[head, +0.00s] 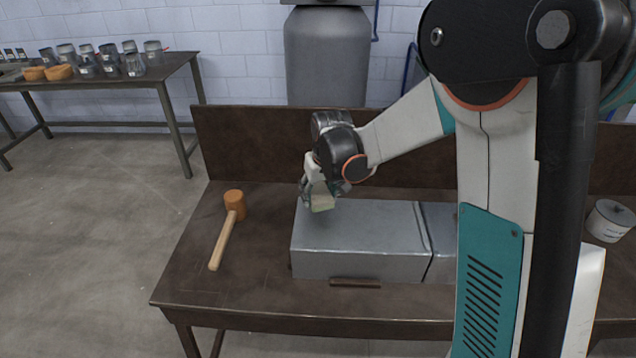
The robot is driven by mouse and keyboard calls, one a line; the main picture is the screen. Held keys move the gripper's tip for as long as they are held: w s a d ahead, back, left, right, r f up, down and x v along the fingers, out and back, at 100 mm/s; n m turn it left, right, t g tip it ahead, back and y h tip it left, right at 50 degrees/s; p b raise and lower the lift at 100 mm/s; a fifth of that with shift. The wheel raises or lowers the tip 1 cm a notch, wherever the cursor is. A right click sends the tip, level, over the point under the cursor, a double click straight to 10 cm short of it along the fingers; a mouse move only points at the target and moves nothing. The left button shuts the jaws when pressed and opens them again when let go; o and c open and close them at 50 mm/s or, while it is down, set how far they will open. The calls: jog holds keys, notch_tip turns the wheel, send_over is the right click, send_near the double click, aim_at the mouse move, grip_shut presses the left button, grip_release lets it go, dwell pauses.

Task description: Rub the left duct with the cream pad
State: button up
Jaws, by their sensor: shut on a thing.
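The left duct (361,239) is a grey metal box-shaped section lying on the brown workbench. Its right end meets another grey duct section (440,225), partly hidden behind my arm. My gripper (318,200) is at the back left corner of the left duct's top, pointing down. It is shut on the cream pad (322,204), a small pale yellowish-green block. The pad is at the duct's top face; I cannot tell if it touches.
A wooden mallet (231,228) lies on the workbench (190,284) left of the duct. A dark bar (356,282) is at the duct's front base. A raised back panel (240,150) runs behind the bench.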

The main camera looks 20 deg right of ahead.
jog(key=shift+r+p, duration=1.2)
jog(key=shift+r, duration=0.95)
